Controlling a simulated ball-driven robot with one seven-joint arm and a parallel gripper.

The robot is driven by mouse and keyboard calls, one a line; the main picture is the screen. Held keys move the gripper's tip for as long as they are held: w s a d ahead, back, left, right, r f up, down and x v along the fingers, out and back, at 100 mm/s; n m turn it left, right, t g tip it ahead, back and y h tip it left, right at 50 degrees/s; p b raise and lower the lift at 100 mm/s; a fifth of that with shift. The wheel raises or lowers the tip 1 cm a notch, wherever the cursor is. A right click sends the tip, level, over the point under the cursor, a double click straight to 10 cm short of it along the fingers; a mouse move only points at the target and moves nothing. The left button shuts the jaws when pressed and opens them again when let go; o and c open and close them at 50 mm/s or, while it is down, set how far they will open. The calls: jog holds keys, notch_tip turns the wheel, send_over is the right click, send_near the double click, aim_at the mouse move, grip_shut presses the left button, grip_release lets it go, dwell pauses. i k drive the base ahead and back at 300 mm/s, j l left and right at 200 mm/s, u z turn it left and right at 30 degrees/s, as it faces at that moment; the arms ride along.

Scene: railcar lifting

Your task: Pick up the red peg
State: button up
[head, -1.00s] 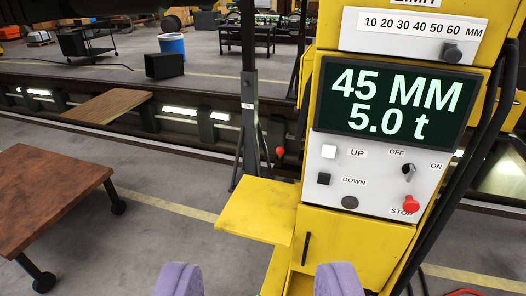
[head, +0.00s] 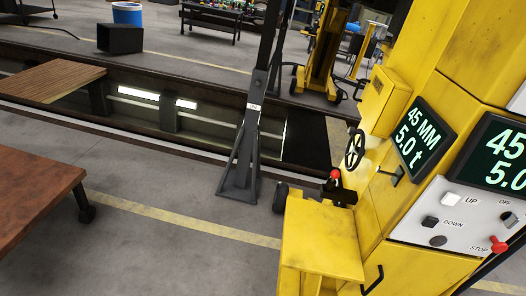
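A small red rounded piece (head: 336,174) shows just beyond the yellow shelf (head: 322,244) of the lifting jack. It stands on top of a dark bracket-like part (head: 338,191); its lower part is hidden, and I cannot tell for sure that it is the red peg. Another red piece, the stop button (head: 499,244), sits on the white control panel at the right edge. My gripper is outside the picture.
The yellow jack (head: 378,215) with its handwheel (head: 355,149) and displays fills the right. A dark support stand (head: 240,165) stands left of the shelf. A brown-topped cart (head: 35,195) is at left. Grey floor between them is clear, with a pit behind.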

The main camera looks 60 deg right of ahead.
aim_at(334, 174)
jog(key=i+u, duration=0.35)
jog(key=i, duration=0.65)
jog(key=i+z, duration=0.25)
jog(key=z, duration=0.15)
jog(key=i+z, duration=0.55)
jog(key=z, duration=0.25)
jog(key=i+l+z, duration=0.15)
jog(key=z, duration=0.3)
jog(key=i+z, duration=0.25)
jog(key=z, duration=0.15)
jog(key=i+z, duration=0.25)
jog(key=z, duration=0.2)
jog(key=i+l+z, duration=0.1)
jog(key=i+l, duration=0.35)
jog(key=i, duration=0.2)
